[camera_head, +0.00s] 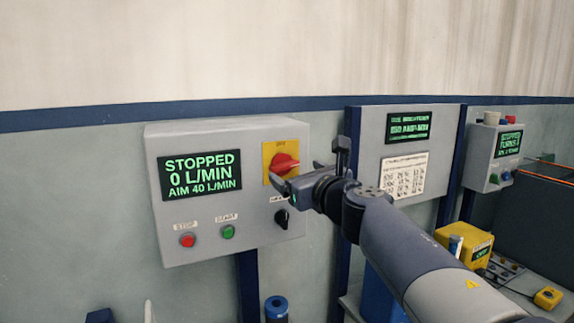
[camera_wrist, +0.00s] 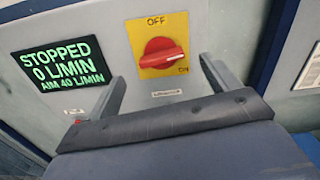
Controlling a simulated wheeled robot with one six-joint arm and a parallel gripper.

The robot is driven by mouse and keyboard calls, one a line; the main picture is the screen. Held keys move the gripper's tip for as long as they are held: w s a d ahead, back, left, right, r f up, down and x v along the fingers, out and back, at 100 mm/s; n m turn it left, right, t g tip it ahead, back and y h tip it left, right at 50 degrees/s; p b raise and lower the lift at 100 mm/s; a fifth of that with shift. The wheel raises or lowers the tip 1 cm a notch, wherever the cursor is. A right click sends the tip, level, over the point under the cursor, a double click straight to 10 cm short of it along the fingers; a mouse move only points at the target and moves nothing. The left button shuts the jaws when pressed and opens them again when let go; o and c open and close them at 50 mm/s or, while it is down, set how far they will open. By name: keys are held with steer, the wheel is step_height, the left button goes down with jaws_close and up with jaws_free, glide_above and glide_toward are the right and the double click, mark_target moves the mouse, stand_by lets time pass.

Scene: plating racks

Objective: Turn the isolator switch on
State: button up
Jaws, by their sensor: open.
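The isolator switch is a red rotary knob (camera_head: 284,163) on a yellow plate (camera_head: 271,151), at the upper right of a grey control box. In the wrist view the red knob (camera_wrist: 160,55) lies roughly crosswise, with a pale mark toward its right end. OFF is printed above it and ON at the lower right. My gripper (camera_head: 296,174) is open in front of the plate. In the wrist view the fingers of my gripper (camera_wrist: 162,72) stand apart on either side of the knob. Whether they touch it cannot be told.
The grey box (camera_head: 205,252) has a screen (camera_head: 200,174) reading STOPPED, 0 L/MIN, AIM 40 L/MIN. Below are a red stop button (camera_head: 188,240), a green start button (camera_head: 228,232) and a black selector (camera_head: 282,218) close under my gripper. Another panel (camera_head: 405,150) stands right, behind my arm.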

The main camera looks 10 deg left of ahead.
mark_target(286, 165)
steer(key=shift+p+x, duration=0.6)
steer(key=shift+x, duration=2.35)
steer(key=shift+c, duration=0.3)
